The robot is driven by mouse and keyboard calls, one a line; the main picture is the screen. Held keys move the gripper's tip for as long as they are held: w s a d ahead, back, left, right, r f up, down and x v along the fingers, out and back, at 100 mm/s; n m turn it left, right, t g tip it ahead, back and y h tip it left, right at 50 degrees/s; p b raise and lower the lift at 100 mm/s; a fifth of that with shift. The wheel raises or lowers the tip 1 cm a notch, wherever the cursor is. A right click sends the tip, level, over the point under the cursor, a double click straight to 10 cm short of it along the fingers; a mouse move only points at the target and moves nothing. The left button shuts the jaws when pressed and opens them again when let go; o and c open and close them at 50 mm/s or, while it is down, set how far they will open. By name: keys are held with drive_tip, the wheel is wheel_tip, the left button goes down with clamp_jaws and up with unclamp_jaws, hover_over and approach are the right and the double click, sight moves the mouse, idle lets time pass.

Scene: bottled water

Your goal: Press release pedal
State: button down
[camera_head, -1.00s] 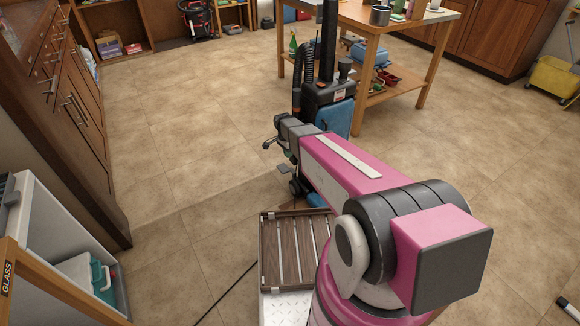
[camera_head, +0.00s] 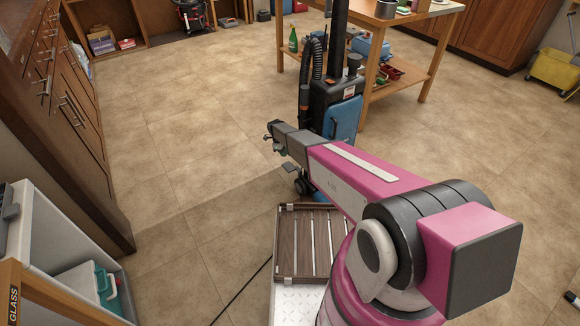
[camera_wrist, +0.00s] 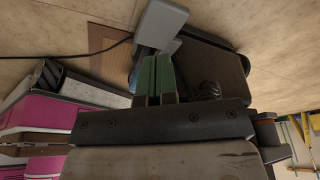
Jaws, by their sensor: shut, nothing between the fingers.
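The upright vacuum cleaner (camera_head: 341,119) stands on the tiled floor, with a blue front panel, black body and ribbed hose. A small grey pedal (camera_head: 290,206) juts out low at its left side. In the wrist view a grey pedal-like block (camera_wrist: 163,24) lies just beyond the fingertips beside the cleaner's dark base (camera_wrist: 207,62). My gripper (camera_head: 281,151) is above and slightly left of the pedal in the head view. Its green fingers (camera_wrist: 156,70) are shut with nothing between them. I cannot tell whether the fingertips touch the pedal.
A slatted wooden panel (camera_head: 310,243) is below my arm. A wooden workbench (camera_head: 381,17) stands behind the cleaner. Drawers (camera_head: 62,95) line the left, with an open-topped bin (camera_head: 50,240) in front. A black cord (camera_head: 243,290) crosses the floor. The floor left of the cleaner is clear.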

sight(283, 164)
idle(0.3)
drive_tip(key=shift+x, duration=3.45)
drive_tip(key=shift+x, duration=0.85)
drive_tip(key=shift+a+f, duration=0.1)
drive_tip(key=shift+a, duration=0.15)
drive_tip(key=shift+w+a+r, duration=0.3)
drive_tip(key=shift+a, duration=0.4)
drive_tip(key=shift+w+a+r, duration=0.25)
drive_tip(key=shift+a, duration=0.4)
